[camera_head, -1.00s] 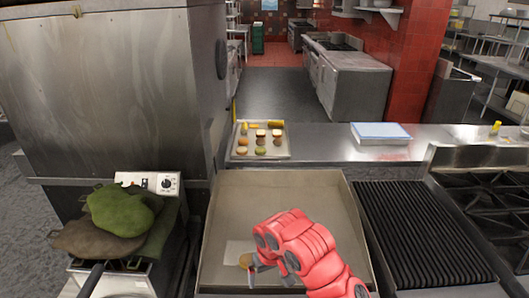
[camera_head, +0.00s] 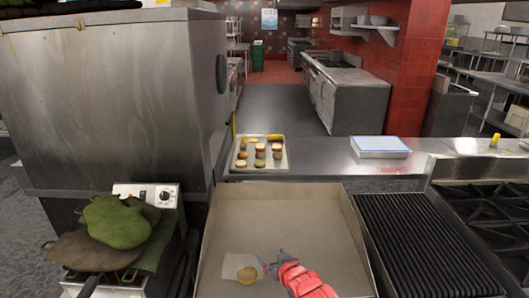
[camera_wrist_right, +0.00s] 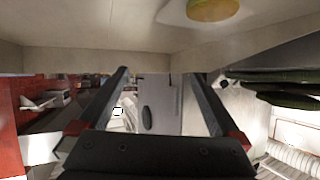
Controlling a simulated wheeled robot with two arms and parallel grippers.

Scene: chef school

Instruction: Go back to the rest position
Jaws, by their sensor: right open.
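My right gripper (camera_head: 271,263) is in the lower middle of the head view, over the flat beige cooking surface (camera_head: 290,215). Its jaws are open with nothing between them; in the right wrist view the two dark fingers (camera_wrist_right: 158,74) stand apart. A round yellow-brown food piece (camera_head: 247,274) lies on a pale square patch just left of the gripper. It also shows at the top of the right wrist view (camera_wrist_right: 213,9), apart from the fingers. My left gripper is not in view.
A tray (camera_head: 237,165) with several food pieces sits on the steel counter behind, with a blue-white box (camera_head: 380,146) to its right. A ribbed grill (camera_head: 425,240) and burners (camera_head: 495,218) are at right. Green and brown cloths (camera_head: 118,222) lie at left, near a tall steel cabinet (camera_head: 110,100).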

